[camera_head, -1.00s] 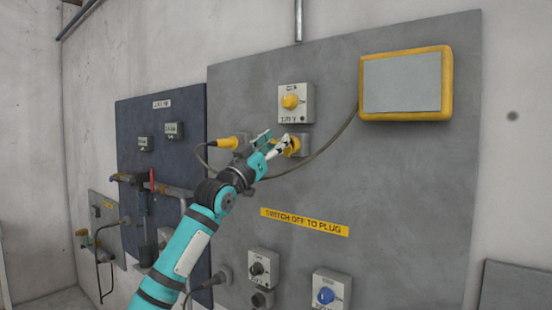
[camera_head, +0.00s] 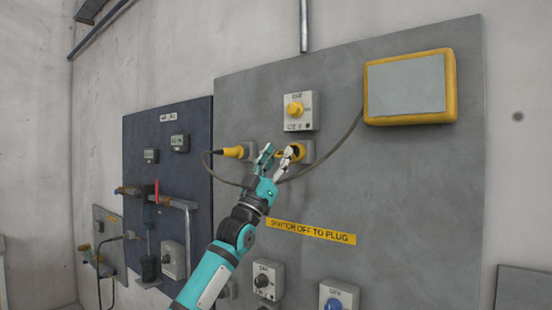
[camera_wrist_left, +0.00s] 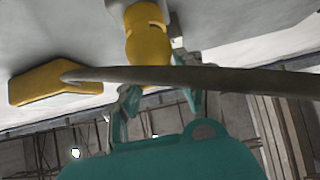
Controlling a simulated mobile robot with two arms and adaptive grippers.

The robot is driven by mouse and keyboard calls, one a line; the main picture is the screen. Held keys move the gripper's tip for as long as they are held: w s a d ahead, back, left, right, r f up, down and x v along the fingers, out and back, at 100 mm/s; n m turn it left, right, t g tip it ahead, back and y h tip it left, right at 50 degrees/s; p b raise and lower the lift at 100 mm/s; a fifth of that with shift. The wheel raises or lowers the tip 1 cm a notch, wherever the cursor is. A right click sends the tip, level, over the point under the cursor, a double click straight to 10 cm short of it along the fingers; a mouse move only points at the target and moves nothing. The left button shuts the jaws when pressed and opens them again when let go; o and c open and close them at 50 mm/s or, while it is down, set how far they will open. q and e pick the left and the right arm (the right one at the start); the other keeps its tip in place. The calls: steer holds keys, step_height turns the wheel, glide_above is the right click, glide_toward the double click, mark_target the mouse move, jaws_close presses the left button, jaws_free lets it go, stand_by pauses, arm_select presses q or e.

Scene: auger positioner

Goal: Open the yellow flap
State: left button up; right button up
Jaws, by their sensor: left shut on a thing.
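The yellow flap (camera_head: 297,150) is at a grey socket box (camera_head: 309,152) on the grey panel, below the yellow knob switch. A dark opening shows beside the yellow, so the flap looks at least partly away from the socket; how far is unclear. My left gripper (camera_head: 278,153) reaches up to it from below left, with a teal and a pale finger. In the wrist view, a yellow piece (camera_wrist_left: 148,124) lies between the fingers, partly hidden by a cable, and I take it as the flap, gripped. The right gripper is not in view.
The switch box (camera_head: 299,111) is just above. A yellow-framed box (camera_head: 410,87) stands out at upper right.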

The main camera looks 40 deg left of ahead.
arm_select(q)
steer(key=shift+w+d+f, duration=0.1)
steer(key=shift+d, duration=0.05)
steer(key=o, duration=0.9)
steer(key=shift+o, duration=0.8)
steer(key=shift+w+d, duration=0.1)
steer(key=shift+d, duration=0.2)
steer(key=shift+s+a+f, duration=0.1)
steer(key=shift+s+a, duration=0.1)
steer(key=shift+a, duration=0.05)
steer(key=v, duration=1.1)
steer(key=shift+d+f, duration=0.15)
steer(key=shift+s, duration=0.1)
